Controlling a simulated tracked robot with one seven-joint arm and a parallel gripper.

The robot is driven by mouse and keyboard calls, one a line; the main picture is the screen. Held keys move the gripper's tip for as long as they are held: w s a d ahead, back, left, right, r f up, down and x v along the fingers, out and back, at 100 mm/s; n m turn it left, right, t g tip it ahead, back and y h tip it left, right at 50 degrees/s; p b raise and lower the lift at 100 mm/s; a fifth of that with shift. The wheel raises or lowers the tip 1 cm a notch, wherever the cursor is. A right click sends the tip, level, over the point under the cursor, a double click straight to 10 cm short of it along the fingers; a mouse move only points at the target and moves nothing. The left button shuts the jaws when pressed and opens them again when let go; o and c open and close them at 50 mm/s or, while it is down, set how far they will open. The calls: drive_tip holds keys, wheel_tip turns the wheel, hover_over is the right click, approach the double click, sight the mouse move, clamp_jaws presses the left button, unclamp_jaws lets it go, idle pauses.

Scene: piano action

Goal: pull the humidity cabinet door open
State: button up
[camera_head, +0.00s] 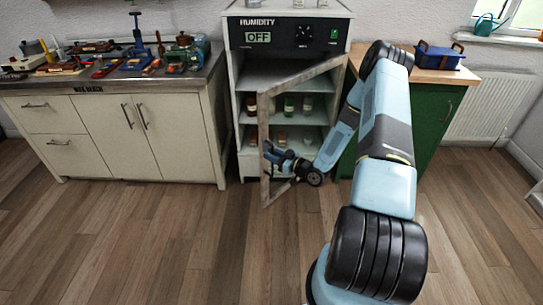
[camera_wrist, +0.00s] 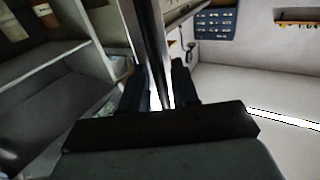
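The humidity cabinet (camera_head: 238,90) stands at the centre of the head view. Its framed door (camera_head: 263,120) is swung well out into the room, with its hinge side at the right. My gripper (camera_head: 272,153) is at the door's free edge, below mid-height. In the wrist view, a metal door-frame bar (camera_wrist: 149,40) runs between the two dark fingers of my gripper (camera_wrist: 159,85). Bright slits show between the bar and the fingers, so they look apart around it. The contact near the fingertips is partly hidden.
Shelves in the cabinet hold several bottles (camera_head: 289,105). A white workbench (camera_head: 130,135) with tools stands left. A green cabinet (camera_head: 428,125) with a blue basket (camera_head: 439,56) stands right, partly behind my arm. The wooden floor (camera_head: 170,235) in front is clear.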

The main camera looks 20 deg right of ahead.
drive_tip(key=shift+c, duration=0.2)
clamp_jaws()
idle(0.3)
drive_tip(key=shift+s+d, duration=0.1)
